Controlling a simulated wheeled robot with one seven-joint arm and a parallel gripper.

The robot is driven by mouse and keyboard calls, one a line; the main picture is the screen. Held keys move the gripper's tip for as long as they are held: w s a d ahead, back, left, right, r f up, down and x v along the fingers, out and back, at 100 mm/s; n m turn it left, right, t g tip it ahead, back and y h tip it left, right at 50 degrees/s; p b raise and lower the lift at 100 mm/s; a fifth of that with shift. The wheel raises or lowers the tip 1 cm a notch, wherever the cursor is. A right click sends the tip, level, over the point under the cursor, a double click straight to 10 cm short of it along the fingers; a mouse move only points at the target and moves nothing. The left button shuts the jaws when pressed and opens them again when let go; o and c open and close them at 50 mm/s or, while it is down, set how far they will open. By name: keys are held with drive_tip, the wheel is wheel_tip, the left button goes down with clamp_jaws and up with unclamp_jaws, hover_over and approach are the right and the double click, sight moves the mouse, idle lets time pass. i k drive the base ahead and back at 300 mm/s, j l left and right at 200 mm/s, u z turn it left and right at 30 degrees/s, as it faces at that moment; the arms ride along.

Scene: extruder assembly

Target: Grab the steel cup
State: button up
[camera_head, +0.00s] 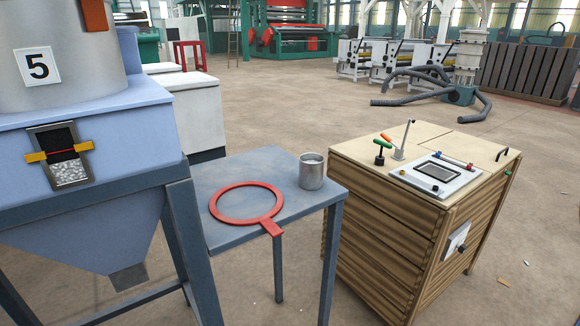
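The steel cup (311,172) stands upright on a small blue-grey metal table (207,174), near its back right corner. It is a plain grey cylinder, and its open rim faces up. Nothing touches the cup. My gripper is not in view.
A flat red ring with a handle (275,229) lies on the table left of the cup. A blue hopper machine (107,137) marked 5 stands at the left. A wooden cabinet (383,232) with levers stands close at the right. Open floor (262,104) lies behind.

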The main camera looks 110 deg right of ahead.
sight(311, 165)
drive_tip(key=k+z, duration=0.2)
drive_tip(key=z, duration=0.2)
drive_tip(key=k+z, duration=0.15)
drive_tip(key=z, duration=0.3)
drive_tip(key=k+l+z, duration=0.15)
drive_tip(key=z, duration=0.75)
drive_tip(key=i, duration=0.5)
